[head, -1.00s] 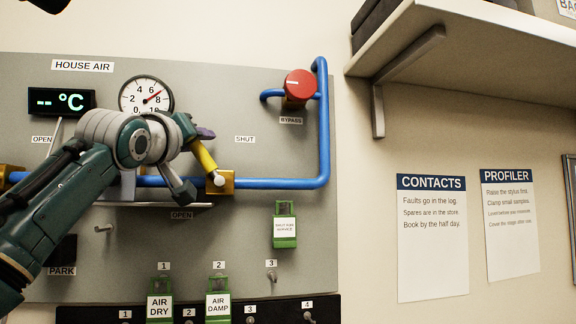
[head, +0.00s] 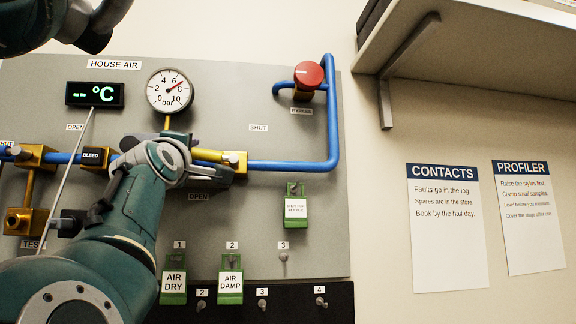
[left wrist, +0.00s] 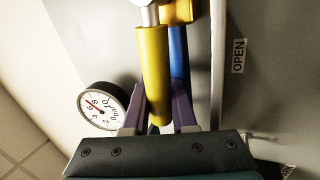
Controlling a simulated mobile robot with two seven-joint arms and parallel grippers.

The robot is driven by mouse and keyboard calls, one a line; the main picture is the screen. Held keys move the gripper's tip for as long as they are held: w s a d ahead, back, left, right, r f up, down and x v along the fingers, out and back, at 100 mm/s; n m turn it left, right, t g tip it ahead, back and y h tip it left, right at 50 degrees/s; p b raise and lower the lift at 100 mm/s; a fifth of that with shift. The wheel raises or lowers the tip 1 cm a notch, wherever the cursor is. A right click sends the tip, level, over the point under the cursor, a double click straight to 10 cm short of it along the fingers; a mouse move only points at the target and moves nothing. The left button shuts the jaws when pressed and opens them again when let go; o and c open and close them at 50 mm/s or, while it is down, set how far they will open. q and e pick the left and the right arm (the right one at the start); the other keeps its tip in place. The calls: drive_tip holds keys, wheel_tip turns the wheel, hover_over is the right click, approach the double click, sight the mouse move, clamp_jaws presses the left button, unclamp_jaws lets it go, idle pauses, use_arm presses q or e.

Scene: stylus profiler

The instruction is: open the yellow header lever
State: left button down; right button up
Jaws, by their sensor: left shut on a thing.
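The yellow header lever (head: 207,155) lies nearly level along the blue pipe, pointing left from its pivot on a brass valve body (head: 240,166). My left gripper (head: 188,157) is shut on the lever's left part; its wrist hides some of the handle. In the left wrist view the yellow lever (left wrist: 153,75) runs between the two purple fingers (left wrist: 158,108). An OPEN label (head: 199,197) sits just below the lever and a SHUT label (head: 258,128) sits up and right of the pivot. My right gripper is not in view.
A gauge (head: 170,92) is above the lever and a red bypass knob (head: 308,75) is upper right. Green tags (head: 230,286) hang below. A brass valve (head: 37,156) and a BLEED part (head: 94,158) are left. A shelf (head: 470,40) juts out at the upper right.

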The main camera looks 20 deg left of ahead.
use_arm(q)
drive_tip(key=shift+a+f+n+g+y, duration=0.1)
drive_tip(key=shift+f+n+g+y, duration=0.3)
drive_tip(key=shift+n, duration=0.6)
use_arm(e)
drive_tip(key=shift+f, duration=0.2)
use_arm(q)
drive_tip(key=shift+f, duration=0.15)
drive_tip(key=c, duration=0.7)
unclamp_jaws()
